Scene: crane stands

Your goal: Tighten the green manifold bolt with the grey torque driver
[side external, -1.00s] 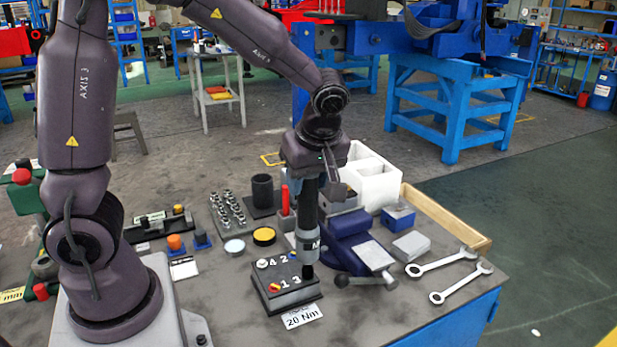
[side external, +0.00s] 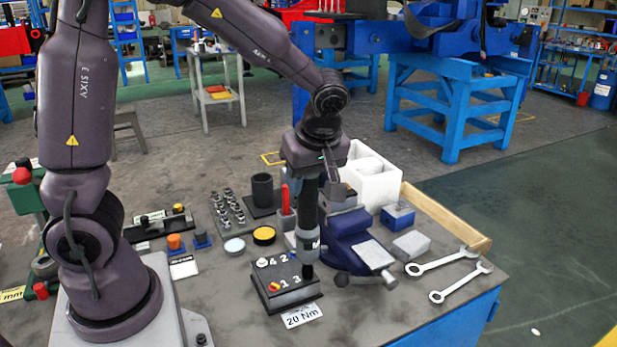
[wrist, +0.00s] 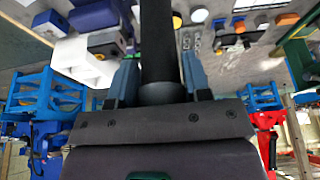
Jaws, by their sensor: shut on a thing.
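My gripper (side external: 322,180) is shut on the grey torque driver (side external: 308,240), which hangs upright below it. In the wrist view the driver's dark body (wrist: 157,45) stands between my two fingers (wrist: 157,88). The driver's lower tip is at the back right part of the black manifold block (side external: 290,298), near the printed 3. Whether the tip touches a bolt there cannot be told. The block bears the numbers 1 to 4, a yellow and red bolt (side external: 275,286) by the 1 and a white bolt (side external: 262,263) by the 4. I cannot make out the green bolt; the driver may hide it.
A blue vise (side external: 350,240) stands close right of the driver, its handle beside the block. Two wrenches (side external: 440,262) lie further right. A white bin (side external: 372,180) and a black cup (side external: 262,190) stand behind. A "20 Nm" card (side external: 301,315) lies in front of the block.

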